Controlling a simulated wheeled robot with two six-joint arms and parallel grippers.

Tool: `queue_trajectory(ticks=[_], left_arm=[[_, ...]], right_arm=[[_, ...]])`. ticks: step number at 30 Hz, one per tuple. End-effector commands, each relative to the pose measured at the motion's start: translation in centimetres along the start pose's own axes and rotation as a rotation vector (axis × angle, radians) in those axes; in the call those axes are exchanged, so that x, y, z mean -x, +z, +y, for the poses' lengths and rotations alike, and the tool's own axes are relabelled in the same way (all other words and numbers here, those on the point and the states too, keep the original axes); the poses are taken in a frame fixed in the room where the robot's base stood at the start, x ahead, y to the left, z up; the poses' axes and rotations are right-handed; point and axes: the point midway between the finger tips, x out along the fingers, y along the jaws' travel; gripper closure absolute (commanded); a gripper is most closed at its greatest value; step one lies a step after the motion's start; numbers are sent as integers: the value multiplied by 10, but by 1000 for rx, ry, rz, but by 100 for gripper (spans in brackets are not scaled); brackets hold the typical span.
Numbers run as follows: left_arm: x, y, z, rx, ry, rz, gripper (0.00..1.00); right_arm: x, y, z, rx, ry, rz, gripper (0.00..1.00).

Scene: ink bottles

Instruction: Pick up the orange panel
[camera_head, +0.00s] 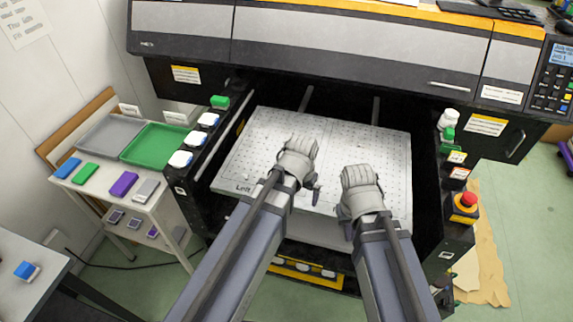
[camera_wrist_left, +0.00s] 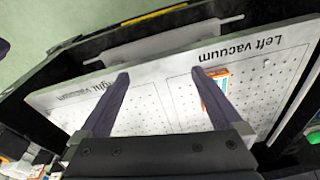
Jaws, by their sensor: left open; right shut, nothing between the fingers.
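The orange panel (camera_wrist_left: 216,76) shows in the left wrist view as a small piece with orange edges and a pale middle. It lies on the white perforated plate (camera_wrist_left: 150,100), on the half marked "Left vacuum", and one finger partly covers it. I cannot make it out in the head view. My left gripper (camera_head: 298,153) is over the plate. Its two fingers (camera_wrist_left: 161,75) are apart in the left wrist view, with only bare plate seen between them. My right gripper (camera_head: 360,182) is shut and empty over the plate's right front part.
The plate sits inside a large grey and black machine (camera_head: 330,45), with dark side walls close by. A red stop button (camera_head: 467,200) is at right. At left, a white cart (camera_head: 135,190) carries a grey tray (camera_head: 110,135), a green tray (camera_head: 155,143) and several coloured blocks.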

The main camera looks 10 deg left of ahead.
Motion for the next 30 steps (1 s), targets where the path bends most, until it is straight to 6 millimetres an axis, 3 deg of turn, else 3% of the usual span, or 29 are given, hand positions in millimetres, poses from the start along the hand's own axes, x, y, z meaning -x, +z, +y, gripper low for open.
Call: queue_trajectory(ticks=[1, 3, 6, 10, 16, 25, 30], left_arm=[[-12, -25, -24, 41, 3, 47, 0], [-18, -48, -52, 83, 7, 112, 0], [-23, -72, -86, 131, 5, 187, 0], [-25, -87, -113, 165, -2, 243, 0], [-25, -90, -118, 171, -3, 258, 0], [-50, -94, -118, 170, -3, 256, 0], [-50, -95, -118, 170, -3, 256, 0]], right_arm=[[-9, -1, -1, 0, 0, 0, 100], [-14, -1, -1, 0, 0, 0, 100], [-19, -1, -2, -1, 0, 0, 100], [-22, -1, -2, -1, 0, 0, 100], [-23, -1, -2, -1, 0, 0, 100], [-46, -3, -4, -1, 0, 0, 100], [-46, -3, -4, -1, 0, 0, 100]])
